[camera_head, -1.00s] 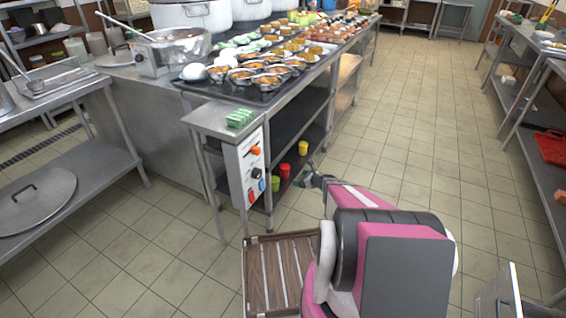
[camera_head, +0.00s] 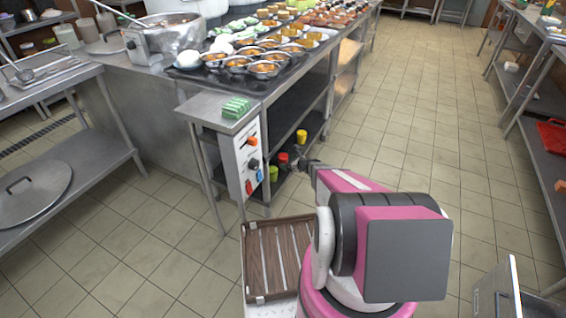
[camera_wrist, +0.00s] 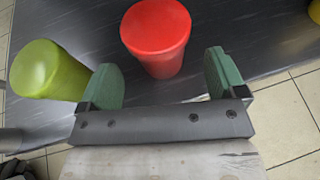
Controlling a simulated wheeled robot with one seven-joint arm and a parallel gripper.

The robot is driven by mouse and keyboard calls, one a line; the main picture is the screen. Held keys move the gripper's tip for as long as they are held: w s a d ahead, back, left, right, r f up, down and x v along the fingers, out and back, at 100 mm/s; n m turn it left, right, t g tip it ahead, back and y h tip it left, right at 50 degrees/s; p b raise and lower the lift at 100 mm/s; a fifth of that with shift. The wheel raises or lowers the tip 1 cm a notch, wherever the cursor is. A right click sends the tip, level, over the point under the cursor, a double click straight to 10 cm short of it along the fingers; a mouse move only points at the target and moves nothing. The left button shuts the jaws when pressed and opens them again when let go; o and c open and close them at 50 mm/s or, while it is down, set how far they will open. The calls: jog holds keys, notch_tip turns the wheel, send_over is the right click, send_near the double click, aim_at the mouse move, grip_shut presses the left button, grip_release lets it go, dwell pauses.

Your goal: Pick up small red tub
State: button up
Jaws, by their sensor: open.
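The small red tub (camera_wrist: 157,38) stands on the dark shelf just beyond my open fingertips in the wrist view, near the middle between them but not enclosed. In the head view the red tub (camera_head: 283,158) shows small on the lower shelf of the counter, close to my gripper (camera_head: 300,163). My gripper (camera_wrist: 167,82) is open, with a green pad on each finger and nothing between them.
A green tub (camera_wrist: 38,70) stands just left of my left finger; a yellow tub (camera_head: 301,136) stands farther back on the shelf (camera_head: 290,130). A wooden slatted tray (camera_head: 280,258) lies below. The tiled aisle (camera_head: 430,130) at right is clear.

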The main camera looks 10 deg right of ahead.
aim_at(285, 162)
jog(key=x, duration=0.3)
jog(key=shift+w+f, duration=0.1)
jog(key=shift+w, duration=0.05)
jog(key=c, duration=1.1)
